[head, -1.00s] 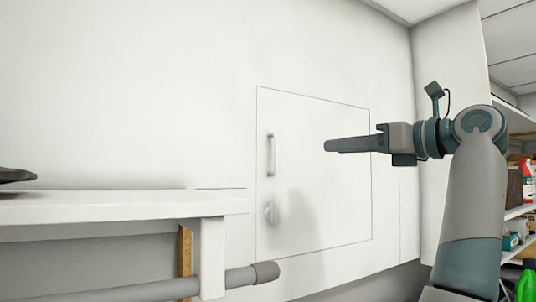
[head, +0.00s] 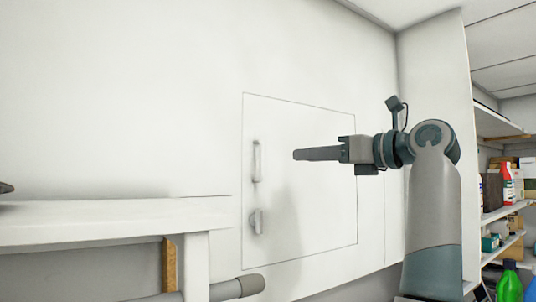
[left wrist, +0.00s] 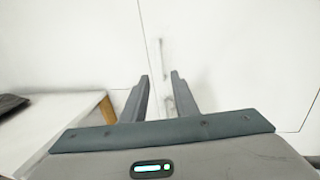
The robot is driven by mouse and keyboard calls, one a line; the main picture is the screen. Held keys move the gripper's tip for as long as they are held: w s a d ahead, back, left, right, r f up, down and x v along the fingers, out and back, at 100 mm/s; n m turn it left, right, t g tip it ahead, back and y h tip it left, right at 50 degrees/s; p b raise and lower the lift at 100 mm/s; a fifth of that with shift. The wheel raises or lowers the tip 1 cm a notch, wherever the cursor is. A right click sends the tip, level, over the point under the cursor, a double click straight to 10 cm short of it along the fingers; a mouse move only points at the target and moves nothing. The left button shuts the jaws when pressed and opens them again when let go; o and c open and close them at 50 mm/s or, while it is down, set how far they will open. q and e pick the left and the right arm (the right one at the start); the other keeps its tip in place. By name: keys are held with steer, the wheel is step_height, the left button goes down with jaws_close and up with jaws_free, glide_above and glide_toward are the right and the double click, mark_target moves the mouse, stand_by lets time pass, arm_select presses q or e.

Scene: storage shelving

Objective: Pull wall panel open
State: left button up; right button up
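The square wall panel (head: 320,225) is flush with the white wall, outlined by a thin seam, and looks closed. A vertical bar handle (head: 257,161) sits near its left edge, with a small knob (head: 256,221) below. My left gripper (head: 296,155) is level with the handle, to its right in the head view, and apart from it. In the left wrist view my left gripper (left wrist: 159,75) is open, nothing held. There the handle (left wrist: 163,50) shows beyond the fingertips and the knob (left wrist: 169,101) shows between the fingers. My right gripper is not in view.
A white shelf or table (head: 110,212) juts out at the left, below handle height, with a dark object (head: 6,187) at its far left. Stocked shelving (head: 505,210) with bottles and boxes stands at the right. The space before the panel is clear.

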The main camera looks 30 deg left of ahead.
arm_select(q)
steer(key=p, duration=0.6)
glide_toward(268, 158)
steer(key=s+a, duration=0.4)
steer(key=a, duration=0.2)
steer(key=shift+w+a+f, duration=0.2)
steer(key=shift+a+f, duration=0.05)
steer(key=shift+f, duration=0.05)
jaws_close()
steer(key=shift+r, duration=0.1)
stand_by(0.4)
